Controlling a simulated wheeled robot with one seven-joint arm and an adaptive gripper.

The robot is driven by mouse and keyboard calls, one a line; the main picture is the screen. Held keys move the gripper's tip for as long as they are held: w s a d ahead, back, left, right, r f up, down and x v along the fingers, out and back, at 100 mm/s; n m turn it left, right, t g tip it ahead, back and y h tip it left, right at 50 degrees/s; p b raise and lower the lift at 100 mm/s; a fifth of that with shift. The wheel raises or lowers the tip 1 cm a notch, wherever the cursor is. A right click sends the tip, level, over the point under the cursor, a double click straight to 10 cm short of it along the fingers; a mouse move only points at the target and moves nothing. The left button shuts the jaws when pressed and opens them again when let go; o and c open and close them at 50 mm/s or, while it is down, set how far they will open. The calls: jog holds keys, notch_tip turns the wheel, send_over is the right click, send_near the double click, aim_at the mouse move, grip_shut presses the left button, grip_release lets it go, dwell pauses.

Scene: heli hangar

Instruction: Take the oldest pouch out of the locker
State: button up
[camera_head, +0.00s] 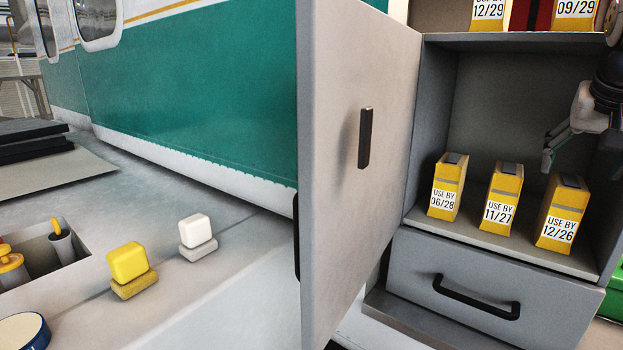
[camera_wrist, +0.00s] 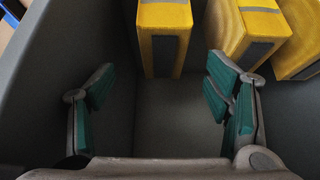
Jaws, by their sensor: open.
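The open locker (camera_head: 478,110) has three yellow pouches on its lower shelf. Their labels read USE BY 06/28 (camera_head: 449,173), 11/27 (camera_head: 506,181) and 12/26 (camera_head: 571,193), left to right. 12/26 is the earliest date I can read. My gripper (camera_head: 553,150) is inside the locker at the right, above and behind the 12/26 pouch. In the wrist view my gripper (camera_wrist: 163,105) is open and empty. One yellow pouch (camera_wrist: 164,45) lies just beyond the gap between the fingers, apart from them. Two more stand to its right. No labels show there.
The upper shelf holds pouches marked 12/29 (camera_head: 489,12) and 09/29 (camera_head: 575,12), with something red between. The locker door (camera_head: 350,210) stands open at the left. A closed drawer (camera_head: 455,275) is below. A locker wall (camera_wrist: 85,60) runs close along the fingers' left.

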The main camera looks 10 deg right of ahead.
aim_at(570, 182)
jog(key=x, duration=0.6)
jog(key=shift+w+a+f, duration=0.1)
jog(key=shift+a+f, duration=0.05)
jog(key=shift+f, duration=0.3)
jog(key=shift+c, duration=0.3)
grip_shut()
jog(key=shift+r, duration=0.1)
